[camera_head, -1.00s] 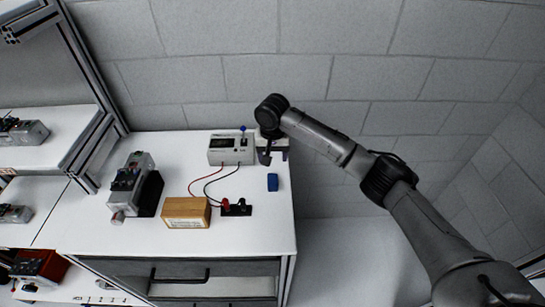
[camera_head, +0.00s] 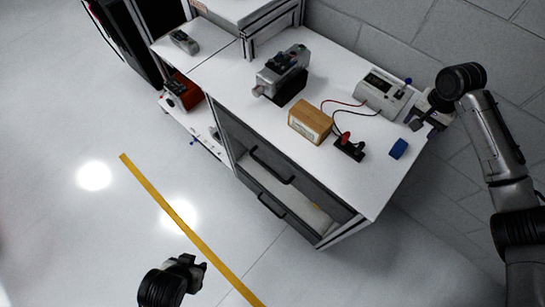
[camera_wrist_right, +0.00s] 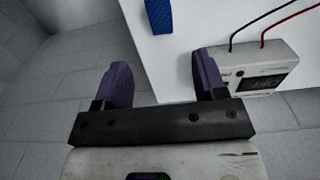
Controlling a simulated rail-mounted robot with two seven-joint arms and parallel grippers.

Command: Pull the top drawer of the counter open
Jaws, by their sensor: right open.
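The white-topped counter (camera_head: 355,180) stands at centre in the head view. Its grey top drawer (camera_head: 237,133) has a dark bar handle (camera_head: 270,165) and looks shut. My right gripper (camera_head: 427,118) is over the counter's far right end, away from the handles. In the right wrist view it (camera_wrist_right: 163,78) is open and empty. My left gripper (camera_head: 190,270) is low over the floor, apart from the counter; its fingers are unclear.
The floor (camera_head: 90,225) before the drawers is clear, with a yellow stripe (camera_head: 180,220).

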